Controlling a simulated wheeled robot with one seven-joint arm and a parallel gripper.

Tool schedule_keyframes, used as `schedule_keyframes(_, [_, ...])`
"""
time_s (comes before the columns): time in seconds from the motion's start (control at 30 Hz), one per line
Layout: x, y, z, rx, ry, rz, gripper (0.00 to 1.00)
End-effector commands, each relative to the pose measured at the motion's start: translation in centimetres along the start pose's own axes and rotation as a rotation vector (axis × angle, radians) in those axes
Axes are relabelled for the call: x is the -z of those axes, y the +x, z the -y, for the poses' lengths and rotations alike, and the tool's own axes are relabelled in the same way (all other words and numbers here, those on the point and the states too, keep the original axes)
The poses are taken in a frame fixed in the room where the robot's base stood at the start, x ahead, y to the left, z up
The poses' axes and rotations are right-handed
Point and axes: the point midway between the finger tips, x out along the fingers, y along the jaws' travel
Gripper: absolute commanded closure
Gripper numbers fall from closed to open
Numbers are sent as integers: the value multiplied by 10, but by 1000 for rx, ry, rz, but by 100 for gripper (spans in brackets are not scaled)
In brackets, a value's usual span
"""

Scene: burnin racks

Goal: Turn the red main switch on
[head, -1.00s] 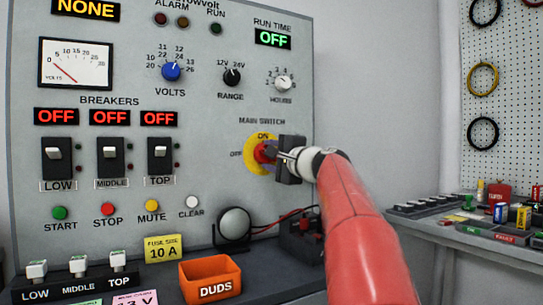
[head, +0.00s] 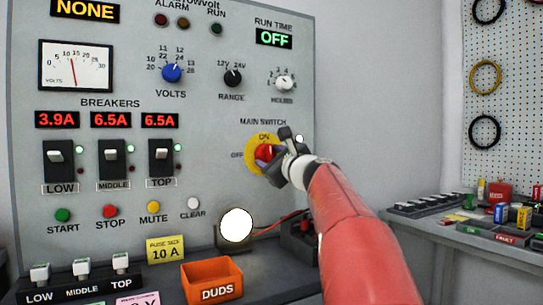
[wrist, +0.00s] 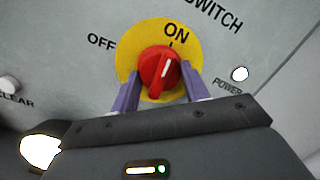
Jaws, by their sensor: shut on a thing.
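The red main switch (wrist: 160,68) is a knob on a yellow round plate (wrist: 127,60), seen close in the wrist view. Its white mark points up and slightly right, toward the ON label. In the head view the red knob (head: 263,153) is partly hidden by my gripper (head: 272,157). In the wrist view my gripper (wrist: 160,88) has its two purple fingers on either side of the knob, shut on it. A white lamp labelled POWER (wrist: 239,74) is lit beside the switch.
The breaker displays (head: 110,120) read 3.9A, 6.5A and 6.5A. The run time display (head: 274,37) reads OFF. A round lamp (head: 236,225) glows white below the panel. An orange DUDS bin (head: 212,280) stands on the bench. A side table (head: 455,232) holds several small parts.

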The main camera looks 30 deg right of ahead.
Motion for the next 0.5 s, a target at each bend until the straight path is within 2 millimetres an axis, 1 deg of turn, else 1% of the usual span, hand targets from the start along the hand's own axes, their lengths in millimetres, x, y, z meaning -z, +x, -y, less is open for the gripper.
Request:
schedule_keyframes(0.2, [2, 0, -1, 8, 73, -9, 77])
schedule_keyframes(0.5, [2, 0, -1, 11, 100, -12, 77])
